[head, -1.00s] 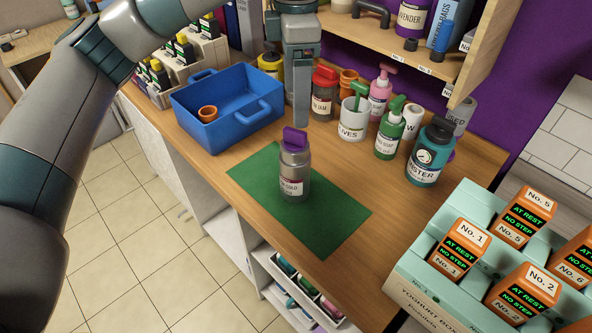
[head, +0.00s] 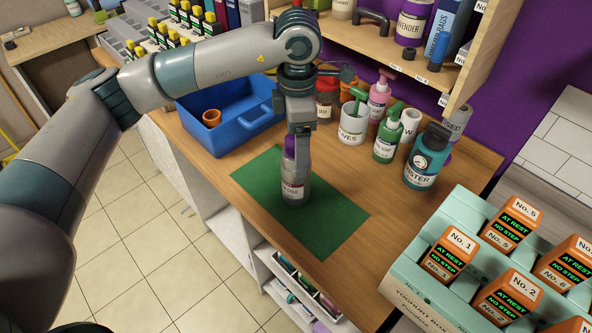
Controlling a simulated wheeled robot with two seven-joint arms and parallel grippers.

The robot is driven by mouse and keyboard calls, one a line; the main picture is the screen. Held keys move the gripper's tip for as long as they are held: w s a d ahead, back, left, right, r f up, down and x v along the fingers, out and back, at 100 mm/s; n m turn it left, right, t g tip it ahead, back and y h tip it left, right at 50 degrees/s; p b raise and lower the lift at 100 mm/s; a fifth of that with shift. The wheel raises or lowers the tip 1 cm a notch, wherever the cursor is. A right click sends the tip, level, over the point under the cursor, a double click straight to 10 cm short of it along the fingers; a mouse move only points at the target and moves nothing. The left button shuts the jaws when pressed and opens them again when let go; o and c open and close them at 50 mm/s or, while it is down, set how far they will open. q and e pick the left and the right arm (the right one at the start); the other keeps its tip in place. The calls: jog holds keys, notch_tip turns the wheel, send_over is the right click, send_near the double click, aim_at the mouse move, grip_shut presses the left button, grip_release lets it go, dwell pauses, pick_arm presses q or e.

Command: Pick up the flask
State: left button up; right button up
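The flask (head: 294,188) is a grey bottle with a purple lid and a white label. It stands upright on the green mat (head: 334,208) on the wooden counter. My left gripper (head: 300,160) points straight down at the flask, and its finger covers part of the lid and upper body. From this angle I cannot tell whether the fingers are apart or closed on the flask. My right gripper is not in view.
A blue bin (head: 212,137) with an orange cup (head: 211,118) stands left of the mat. Bottles, including a green-soap pump (head: 388,142) and a teal bottle (head: 427,157), line the back.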

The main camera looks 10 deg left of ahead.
pick_arm(q)
jog(key=shift+f, duration=0.65)
jog(key=shift+w+a+f+p, duration=0.1)
jog(key=shift+f+p, duration=0.5)
jog(key=shift+p, duration=0.25)
notch_tip(320, 180, down, 3)
jog(key=shift+w+r+p, duration=0.1)
jog(key=shift+p, duration=0.8)
jog(key=shift+f, duration=0.6)
